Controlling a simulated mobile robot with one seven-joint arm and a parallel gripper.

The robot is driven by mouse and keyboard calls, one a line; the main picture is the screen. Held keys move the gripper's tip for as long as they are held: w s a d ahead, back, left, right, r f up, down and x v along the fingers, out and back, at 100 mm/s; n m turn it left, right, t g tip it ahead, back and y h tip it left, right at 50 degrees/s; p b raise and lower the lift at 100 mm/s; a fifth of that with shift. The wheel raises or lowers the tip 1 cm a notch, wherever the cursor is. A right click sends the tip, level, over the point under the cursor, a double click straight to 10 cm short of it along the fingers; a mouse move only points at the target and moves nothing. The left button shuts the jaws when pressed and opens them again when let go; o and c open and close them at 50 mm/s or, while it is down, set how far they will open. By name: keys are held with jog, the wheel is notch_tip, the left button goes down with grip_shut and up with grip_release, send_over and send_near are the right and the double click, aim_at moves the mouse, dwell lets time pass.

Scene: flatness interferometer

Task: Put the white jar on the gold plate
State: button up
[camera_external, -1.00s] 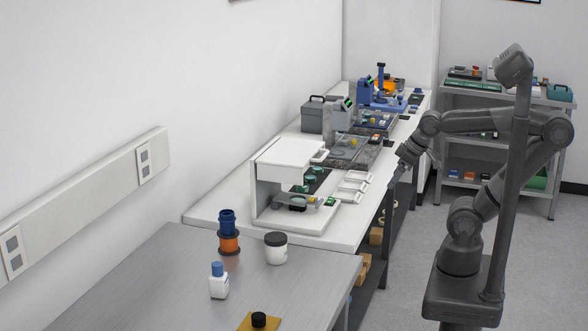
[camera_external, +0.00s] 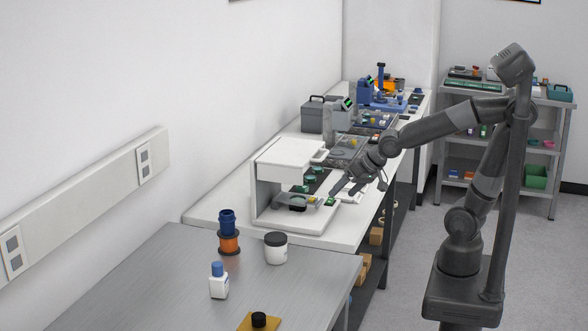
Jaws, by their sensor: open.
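The white jar (camera_external: 276,252) with a black lid stands upright on the grey metal table, near its far right corner. The gold plate (camera_external: 247,323) lies at the front of the same table, cut off by the bottom of the picture. My gripper (camera_external: 340,190) is open and empty. It is above the right edge of the white bench, by the white instrument, up and to the right of the jar and well apart from it.
A blue and orange stacked item (camera_external: 228,234) stands left of the jar. A white instrument (camera_external: 290,170) stands on the white bench (camera_external: 225,205). The grey table (camera_external: 150,275) is clear at left.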

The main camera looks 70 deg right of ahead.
jog(key=w+a+f+m+t+y, duration=0.1)
jog(key=w+a+f+m+y, duration=0.1)
jog(key=w+a+f+m, duration=0.4)
jog(key=m+t+y, duration=0.2)
jog(key=m, duration=0.2)
send_near(274, 240)
jog(key=s, duration=0.2)
notch_tip(274, 240, up, 14)
jog(key=d+m+t, duration=0.2)
jog(key=m+t, duration=0.5)
jog(key=m, duration=1.1)
jog(key=shift+n, duration=0.3)
jog(key=f, duration=1.9)
jog(key=shift+w+a+f, duration=0.2)
jog(key=shift+f, duration=0.1)
jog(key=shift+w+f, duration=0.1)
jog(key=shift+w, duration=0.1)
jog(key=x, duration=0.5)
jog(key=shift+a+f, duration=0.15)
jog(key=x, duration=0.5)
jog(key=shift+w+f, duration=0.15)
jog(key=shift+f, duration=0.25)
jog(key=c, duration=1.3)
